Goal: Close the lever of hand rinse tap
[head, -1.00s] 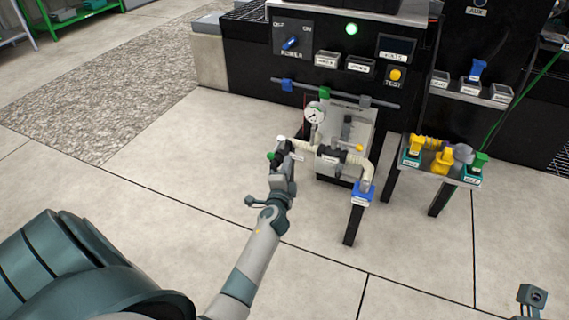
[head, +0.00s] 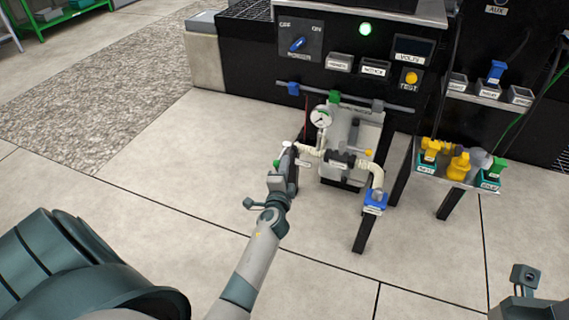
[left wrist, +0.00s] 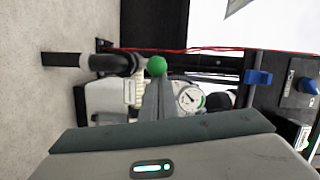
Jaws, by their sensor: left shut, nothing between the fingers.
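A pipe manifold with a round gauge (head: 321,118) stands low in front of the black cabinet. At its left end, a small green knob (head: 276,163) shows beside my left gripper (head: 291,150). The labels there are too small to read, so I cannot tell for sure which handle is the hand rinse tap's lever. In the left wrist view, a green ball knob (left wrist: 156,66) sits at the tips of my shut, empty left gripper (left wrist: 154,88); contact is unclear. A black elbow pipe (left wrist: 118,64) lies just left of the knob.
A yellow-tipped handle (head: 368,152) and a blue fitting (head: 375,200) are on the manifold's right side. A side shelf (head: 440,176) holds yellow and green fittings. The cabinet has a blue power switch (head: 297,44) and a lit green lamp (head: 365,29). Floor at left is clear.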

